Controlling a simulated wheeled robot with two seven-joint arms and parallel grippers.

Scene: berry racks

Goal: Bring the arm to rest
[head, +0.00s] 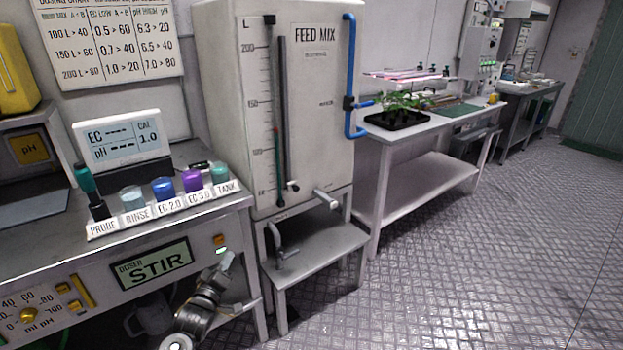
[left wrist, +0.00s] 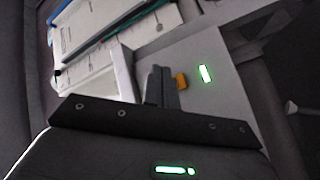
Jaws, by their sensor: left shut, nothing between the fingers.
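My left arm comes in from the bottom of the head view, and its gripper (head: 223,262) is in front of the doser bench, just right of the STIR panel (head: 152,267). The gripper is shut and empty. In the left wrist view its closed dark fingers (left wrist: 161,88) show in front of a pale surface with a small orange button (left wrist: 181,82). I cannot tell whether the fingers touch that surface. My right gripper is not in view.
The bench holds a row of labelled cups (head: 164,188) and an EC/pH meter (head: 122,139). The FEED MIX tank (head: 318,110) stands right of it above a low step (head: 318,250). A white table (head: 420,165) holds a seedling tray (head: 397,120). The floor at right is clear.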

